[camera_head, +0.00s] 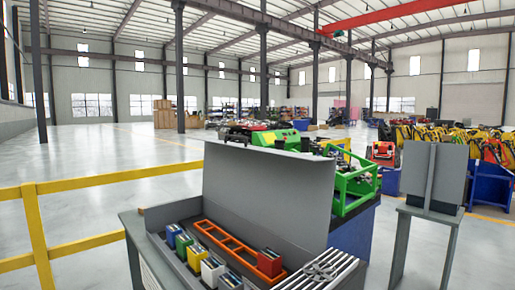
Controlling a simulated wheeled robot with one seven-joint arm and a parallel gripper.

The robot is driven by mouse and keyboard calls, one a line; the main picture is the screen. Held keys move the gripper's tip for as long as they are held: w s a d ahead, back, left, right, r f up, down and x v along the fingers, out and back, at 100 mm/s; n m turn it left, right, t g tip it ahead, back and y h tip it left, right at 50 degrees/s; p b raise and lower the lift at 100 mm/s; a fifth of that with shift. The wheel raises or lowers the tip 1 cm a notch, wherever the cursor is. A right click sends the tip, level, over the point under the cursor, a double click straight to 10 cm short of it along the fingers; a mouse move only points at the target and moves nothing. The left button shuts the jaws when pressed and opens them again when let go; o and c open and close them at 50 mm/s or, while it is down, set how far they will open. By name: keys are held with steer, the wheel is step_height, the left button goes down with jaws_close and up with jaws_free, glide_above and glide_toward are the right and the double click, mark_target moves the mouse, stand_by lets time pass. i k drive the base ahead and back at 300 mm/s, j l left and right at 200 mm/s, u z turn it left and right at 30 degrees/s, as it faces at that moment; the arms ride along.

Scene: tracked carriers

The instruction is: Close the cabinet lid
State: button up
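The grey cabinet (157,219) stands in front of me at the lower middle. Its lid (265,200) is a large grey panel that stands up and leans back along the far edge, so the cabinet is open. Inside, several coloured blocks sit in a row, among them a blue one (173,234), a green one (184,246) and a white one (211,270). An orange rack (225,243) lies behind them, with a red block (269,263) at its right end. The near part of the cabinet is cut off by the frame. My gripper is not visible.
A yellow railing (38,235) runs along the left. Behind the lid are green machine frames (352,183). A grey panel on a stand (433,175) is at the right. A slatted metal grille (325,270) lies at the cabinet's right front. Open floor extends at the left.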

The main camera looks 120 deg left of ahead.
mark_target(289, 195)
steer(key=i+j+u, duration=0.15)
steer(key=u, duration=0.3)
steer(key=i+u, duration=0.25)
steer(key=u, duration=0.15)
steer(key=i+u, duration=0.25)
steer(key=u, duration=0.2)
steer(key=i+l+u, duration=0.1)
steer(key=u, duration=0.35)
steer(key=i+j+u, duration=0.15)
steer(key=i+u, duration=0.2)
steer(key=i, duration=0.35)
steer(key=i+l+u, duration=0.1)
steer(key=i+u, duration=0.3)
steer(key=i, duration=0.3)
steer(key=i+u, duration=0.35)
steer(key=i+l+u, duration=0.15)
steer(key=u, duration=0.25)
steer(key=i+l+u, duration=0.2)
steer(key=u, duration=0.15)
steer(key=i+u, duration=0.2)
steer(key=u, duration=0.25)
steer(key=i+l+u, duration=0.1)
steer(key=u, duration=0.35)
steer(key=i+l+u, duration=0.2)
steer(key=u, duration=0.25)
steer(key=i+l+u, duration=0.25)
steer(key=u, duration=0.2)
